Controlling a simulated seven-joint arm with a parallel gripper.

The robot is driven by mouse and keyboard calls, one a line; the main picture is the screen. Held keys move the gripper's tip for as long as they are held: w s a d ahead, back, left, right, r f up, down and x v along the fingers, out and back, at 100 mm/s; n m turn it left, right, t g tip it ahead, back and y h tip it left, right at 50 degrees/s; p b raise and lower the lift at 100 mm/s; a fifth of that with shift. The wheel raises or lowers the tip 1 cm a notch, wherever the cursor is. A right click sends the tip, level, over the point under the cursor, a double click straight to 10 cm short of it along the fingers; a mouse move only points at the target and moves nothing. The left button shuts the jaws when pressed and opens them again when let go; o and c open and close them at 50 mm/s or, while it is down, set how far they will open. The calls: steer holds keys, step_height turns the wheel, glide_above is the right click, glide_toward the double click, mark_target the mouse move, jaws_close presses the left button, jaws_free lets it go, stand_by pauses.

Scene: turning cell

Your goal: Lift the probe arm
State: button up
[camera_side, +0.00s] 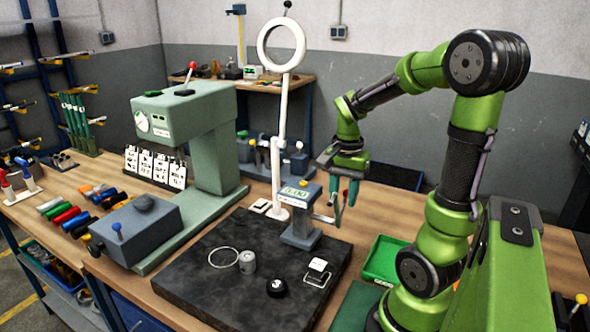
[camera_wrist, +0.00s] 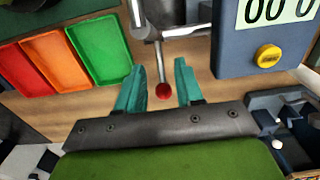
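The probe arm (camera_side: 326,219) is a silver bar on the right side of a blue-grey height gauge (camera_side: 300,236) with a numeric display. In the wrist view, a thin rod with a red ball knob (camera_wrist: 163,91) extends from a silver cylinder (camera_wrist: 172,49), beside the gauge body (camera_wrist: 226,60) and its yellow button. My gripper (camera_side: 343,203) points down just right of the gauge. Its two teal fingers are apart, one on each side of the red knob in the wrist view (camera_wrist: 160,74). I see no contact; the depth between knob and fingers is hard to tell.
The gauge stands on a dark stone plate (camera_side: 215,290) holding a ring, a small metal cylinder and a black round part. A white stand with a large hoop (camera_side: 281,45) rises behind the gauge. Green (camera_wrist: 100,53), orange and red trays lie right of the plate.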

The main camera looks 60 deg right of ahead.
step_height(320, 180, up, 9)
stand_by(0.9)
steer(key=w+a+n+t+y, duration=0.2)
steer(key=a+n+t, duration=0.5)
steer(key=a+n, duration=0.7)
steer(key=a, duration=0.7)
steer(key=shift+f, duration=0.35)
steer(key=shift+o, duration=0.5)
